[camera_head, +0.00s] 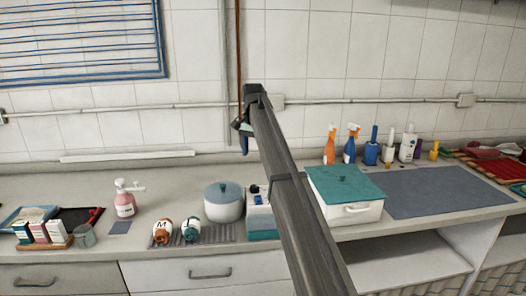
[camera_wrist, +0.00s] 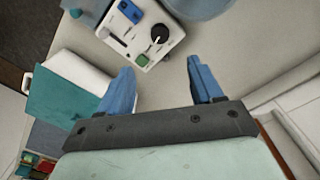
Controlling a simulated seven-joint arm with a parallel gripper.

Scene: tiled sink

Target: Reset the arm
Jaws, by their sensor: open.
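My gripper (camera_wrist: 161,72) is open in the wrist view. Its two blue fingers are spread apart with nothing between them. In the head view my dark grey arm rises from the bottom centre, and the gripper (camera_head: 243,136) is at its far upper end, seen small and partly hidden by the arm. It is held up in the air in front of the tiled wall. Below and beyond the fingers, the wrist view shows a white device with a black dial (camera_wrist: 142,32) on the counter.
A white pot with a grey-teal lid (camera_head: 223,202) stands left of the white device (camera_head: 260,215). A white box with a green lid (camera_head: 345,185) stands right of my arm.

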